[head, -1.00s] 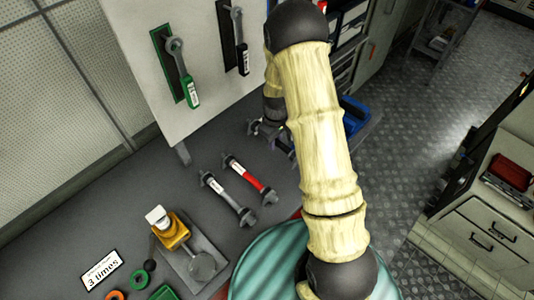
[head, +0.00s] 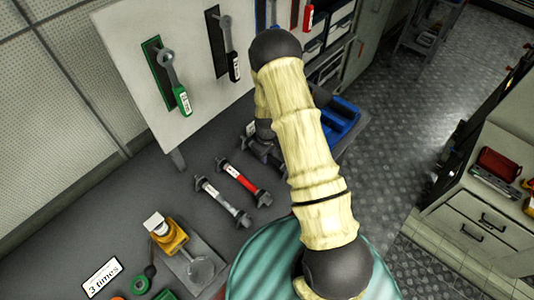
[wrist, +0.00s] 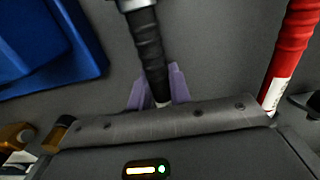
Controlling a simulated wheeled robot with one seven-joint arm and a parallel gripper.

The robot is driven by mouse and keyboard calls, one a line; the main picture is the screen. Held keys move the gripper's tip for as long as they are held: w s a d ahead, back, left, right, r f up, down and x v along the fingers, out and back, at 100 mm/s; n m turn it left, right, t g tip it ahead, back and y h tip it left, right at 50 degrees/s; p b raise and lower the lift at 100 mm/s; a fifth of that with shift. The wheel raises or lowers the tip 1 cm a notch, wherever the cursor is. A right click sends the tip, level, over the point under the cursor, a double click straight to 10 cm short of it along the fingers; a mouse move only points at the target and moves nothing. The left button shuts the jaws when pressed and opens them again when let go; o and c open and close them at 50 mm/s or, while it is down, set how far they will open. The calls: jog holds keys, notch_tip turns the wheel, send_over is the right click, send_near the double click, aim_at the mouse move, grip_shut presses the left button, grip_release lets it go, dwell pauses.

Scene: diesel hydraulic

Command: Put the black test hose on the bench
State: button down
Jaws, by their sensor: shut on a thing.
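The black test hose (wrist: 150,50) has a ribbed dark body and a metal end fitting in the wrist view. My gripper (wrist: 158,88) has purple fingers, shut around the hose near the picture's middle. In the head view the dark hose (head: 262,152) shows only partly beside my arm, and the fingers are hidden. The grey bench (head: 115,215) lies below it; I cannot tell whether the hose touches it. A red hose (head: 240,178) and a grey hose (head: 220,199) lie side by side on the bench, left of the black one. The red hose also shows in the wrist view (wrist: 294,40).
A blue bin (head: 343,120) stands right of the black hose, at the bench's far end. A tool board (head: 130,75) rises behind. A yellow-and-grey device (head: 172,237) and a "3 times" sign (head: 102,277) are at front left. Bare bench lies left of the hoses.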

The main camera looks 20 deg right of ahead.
jog(key=shift+f, duration=0.2)
jog(key=c, duration=1.3)
grip_release()
jog(key=shift+r+b, duration=0.5)
jog(key=shift+r, duration=0.2)
notch_tip(320, 180, up, 11)
jog(key=b, duration=0.3)
jog(key=shift+b, duration=0.3)
